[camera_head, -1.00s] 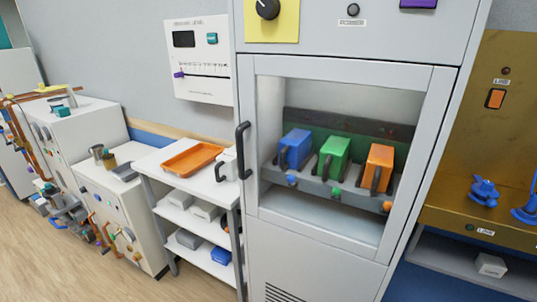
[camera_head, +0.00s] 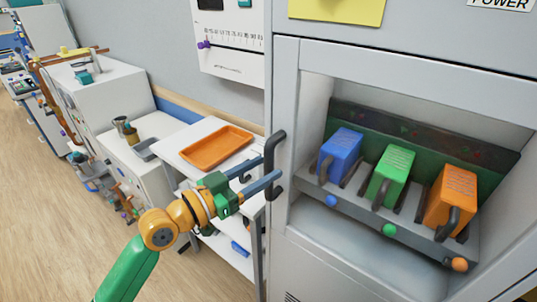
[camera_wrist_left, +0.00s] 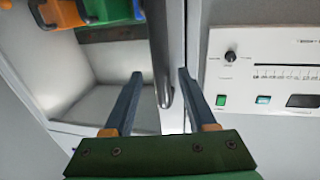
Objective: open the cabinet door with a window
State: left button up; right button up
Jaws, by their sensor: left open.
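The cabinet door (camera_head: 286,90) is a light grey frame around a large window and looks shut. Its dark vertical handle (camera_head: 269,158) is on the door's left side. In the left wrist view the handle (camera_wrist_left: 159,50) runs down from the top and its lower end lies between the finger tips. My left gripper (camera_head: 270,165) is open at the handle, its fingers on either side of it; it also shows in the left wrist view (camera_wrist_left: 160,74). I cannot tell whether a finger touches the handle. My right gripper is not in view.
Behind the window are blue (camera_head: 340,152), green (camera_head: 391,175) and orange (camera_head: 452,195) blocks with handles. A shelf cart with an orange tray (camera_head: 217,147) stands left of the cabinet, close to my left arm. A white panel (camera_head: 231,45) is on the wall. Open floor lies at left.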

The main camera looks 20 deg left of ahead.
pick_arm(q)
jog(key=shift+x, duration=1.1)
jog(key=shift+w+f, duration=0.2)
jog(key=shift+w, duration=0.05)
jog(key=shift+s+r, duration=0.1)
jog(key=shift+s, duration=0.05)
grip_shut()
